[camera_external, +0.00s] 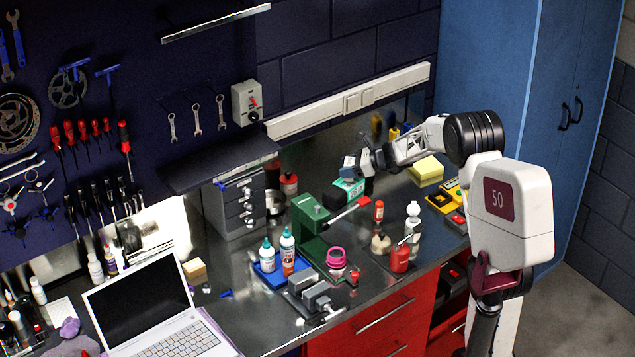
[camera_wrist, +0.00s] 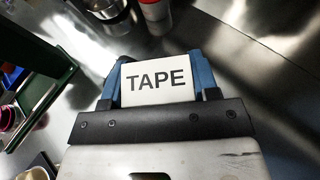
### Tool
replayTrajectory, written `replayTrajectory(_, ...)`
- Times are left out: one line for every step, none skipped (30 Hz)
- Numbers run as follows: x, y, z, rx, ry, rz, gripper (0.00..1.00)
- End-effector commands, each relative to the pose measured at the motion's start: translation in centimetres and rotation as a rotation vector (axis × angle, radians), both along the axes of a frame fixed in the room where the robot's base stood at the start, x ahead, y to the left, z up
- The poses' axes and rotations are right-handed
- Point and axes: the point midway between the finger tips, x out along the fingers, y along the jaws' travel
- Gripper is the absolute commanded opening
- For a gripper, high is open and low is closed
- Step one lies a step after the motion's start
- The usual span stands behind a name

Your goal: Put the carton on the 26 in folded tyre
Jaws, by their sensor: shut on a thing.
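My gripper (camera_wrist: 158,85) is shut on a white carton (camera_wrist: 160,80) lettered TAPE. Its blue fingers press on the left and right sides of the carton. In the external view my gripper (camera_external: 352,163) is over the back of the bench, right of the green press. A teal box (camera_external: 347,190) with dark marks shows just below it; I cannot tell whether they touch. No label in view reads as the 26 in folded tyre, so I cannot tell which thing that is.
The green press (camera_external: 311,232) with its red-handled lever stands to the left. A red-brown jar (camera_external: 289,184) stands behind it. A yellow block (camera_external: 427,168) lies to the right. Bottles and a red can (camera_external: 400,258) stand in front. Bare metal bench shows right of the carton in the wrist view.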

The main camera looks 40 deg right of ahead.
Motion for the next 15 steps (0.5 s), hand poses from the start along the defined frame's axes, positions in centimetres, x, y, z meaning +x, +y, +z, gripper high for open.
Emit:
replayTrajectory(0.01,-0.01,-0.54,0.001,0.001,-0.001,0.32)
replayTrajectory(0.01,0.0,-0.77,0.001,0.001,-0.001,0.32)
replayTrajectory(0.02,0.0,-1.01,0.001,0.001,-0.001,0.32)
replayTrajectory(0.02,0.0,-1.14,0.001,0.0,-0.001,0.32)
replayTrajectory(0.03,-0.01,-1.23,0.001,0.0,-0.001,0.32)
replayTrajectory(0.03,-0.01,-1.28,0.001,0.0,-0.001,0.32)
replayTrajectory(0.03,-0.01,-1.28,0.0,-0.001,-0.001,0.32)
replayTrajectory(0.03,-0.01,-1.28,0.0,-0.001,-0.001,0.32)
replayTrajectory(0.03,-0.01,-1.27,0.0,-0.001,-0.001,0.32)
replayTrajectory(0.02,-0.01,-1.28,0.0,-0.001,-0.001,0.32)
replayTrajectory(0.02,-0.01,-1.28,0.0,-0.001,-0.001,0.32)
replayTrajectory(0.02,-0.01,-1.28,0.0,-0.001,-0.001,0.32)
replayTrajectory(0.02,-0.01,-1.28,0.0,-0.001,-0.001,0.32)
replayTrajectory(0.02,-0.01,-1.31,0.0,-0.001,-0.001,0.32)
replayTrajectory(0.02,-0.01,-1.37,0.0,-0.001,-0.001,0.32)
